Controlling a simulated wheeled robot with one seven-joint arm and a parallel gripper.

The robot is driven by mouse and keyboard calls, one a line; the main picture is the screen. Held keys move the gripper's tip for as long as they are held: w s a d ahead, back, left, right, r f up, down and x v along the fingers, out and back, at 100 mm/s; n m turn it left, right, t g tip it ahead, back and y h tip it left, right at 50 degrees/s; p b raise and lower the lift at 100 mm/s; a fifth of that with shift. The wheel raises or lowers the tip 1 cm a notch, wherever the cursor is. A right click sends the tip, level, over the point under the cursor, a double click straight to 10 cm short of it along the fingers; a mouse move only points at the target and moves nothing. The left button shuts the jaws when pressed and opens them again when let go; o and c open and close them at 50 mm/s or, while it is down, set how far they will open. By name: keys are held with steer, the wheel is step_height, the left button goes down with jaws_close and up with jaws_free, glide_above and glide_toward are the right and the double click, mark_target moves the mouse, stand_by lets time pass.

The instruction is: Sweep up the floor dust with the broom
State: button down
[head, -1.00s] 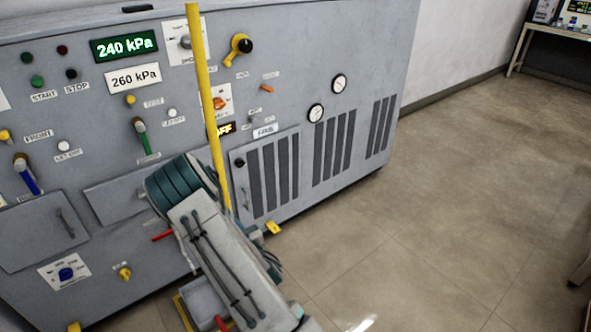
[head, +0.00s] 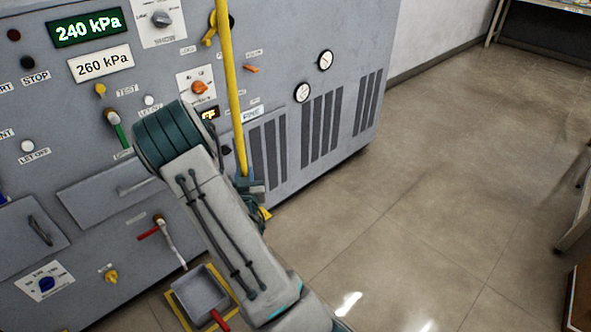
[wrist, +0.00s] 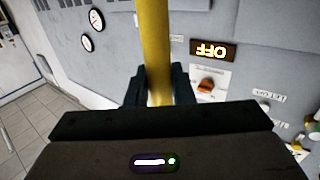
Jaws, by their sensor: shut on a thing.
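The broom shows as a long yellow handle (head: 231,95), standing nearly upright in front of the grey machine. My gripper (head: 252,186) is shut on this handle near its lower visible part, partly hidden behind my arm. In the wrist view the yellow handle (wrist: 154,50) passes between the two dark fingers of my gripper (wrist: 159,88). A grey dustpan (head: 200,292) with a red handle lies on the floor in a yellow-marked square at the machine's foot. I cannot make out any dust.
The grey machine (head: 340,60) with gauges, knobs and vents fills the left and middle. Open tiled floor (head: 440,190) lies to the right. A table (head: 545,8) stands at the far right back, and furniture edges (head: 578,215) show at the right.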

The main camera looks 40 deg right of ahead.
steer(key=s+d+r+m+g+h+b, duration=0.2)
steer(key=s+d+r+m+g+h, duration=0.1)
steer(key=s+d+m+g+h, duration=0.75)
steer(key=f+b, duration=0.1)
steer(key=d+f+n+y+b, duration=0.1)
steer(key=f, duration=0.1)
steer(key=f+y+b, duration=0.1)
steer(key=f, duration=0.1)
steer(key=shift+w+d+g, duration=0.15)
steer(key=shift+w+g, duration=0.2)
steer(key=shift+w, duration=0.05)
steer(key=shift+r, duration=0.15)
